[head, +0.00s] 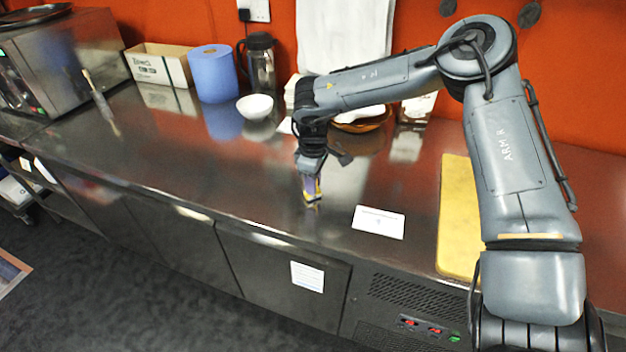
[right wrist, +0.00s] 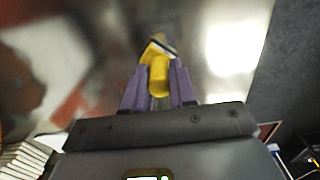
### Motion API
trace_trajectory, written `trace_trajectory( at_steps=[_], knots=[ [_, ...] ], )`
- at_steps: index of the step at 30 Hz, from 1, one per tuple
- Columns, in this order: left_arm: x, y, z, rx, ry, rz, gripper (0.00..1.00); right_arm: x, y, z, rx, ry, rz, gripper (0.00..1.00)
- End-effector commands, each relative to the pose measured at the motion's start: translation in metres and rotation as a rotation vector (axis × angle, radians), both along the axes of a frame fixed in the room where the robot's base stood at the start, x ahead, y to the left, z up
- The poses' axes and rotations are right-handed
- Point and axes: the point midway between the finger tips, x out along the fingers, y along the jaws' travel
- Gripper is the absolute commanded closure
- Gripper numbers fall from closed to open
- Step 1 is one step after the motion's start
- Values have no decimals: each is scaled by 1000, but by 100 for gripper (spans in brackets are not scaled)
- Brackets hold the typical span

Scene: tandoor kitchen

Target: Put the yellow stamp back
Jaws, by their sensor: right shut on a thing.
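The yellow stamp (right wrist: 158,74) is between the purple fingers of my right gripper (right wrist: 158,85) in the right wrist view. Its handle is in the grip and its flat base points away from the gripper. In the head view my right gripper (head: 312,190) points down, low over the steel counter (head: 250,195), left of a white card. The stamp (head: 311,190) shows there as a small yellow patch between the fingers. I cannot tell whether its lower end touches the counter. My left gripper is in neither view.
A white printed card (head: 378,222) lies right of the gripper, then a yellow board (head: 459,220). Behind are a white bowl (head: 255,106), a blue roll (head: 213,74), a dark jug (head: 262,65), a box (head: 160,66) and a brown bowl (head: 362,124). The counter's left front is mostly clear.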

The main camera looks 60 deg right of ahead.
Motion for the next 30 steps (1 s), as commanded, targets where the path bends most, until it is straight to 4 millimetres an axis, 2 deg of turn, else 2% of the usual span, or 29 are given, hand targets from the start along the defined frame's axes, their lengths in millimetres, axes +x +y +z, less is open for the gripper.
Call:
trace_trajectory(
  at_steps=[11, 12, 16, 25, 30],
  knots=[
    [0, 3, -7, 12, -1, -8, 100, 0, 0, -5, 0, -1, 0, 94],
    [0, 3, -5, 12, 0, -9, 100, 0, 0, -3, 0, -1, 1, 70],
    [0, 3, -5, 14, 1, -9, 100, 0, 0, -3, 0, -1, 0, 50],
    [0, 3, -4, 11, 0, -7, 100, 0, 0, -2, 0, -1, 1, 49],
    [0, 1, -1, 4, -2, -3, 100, 1, 0, 4, 0, -3, 1, 49]
  ],
)
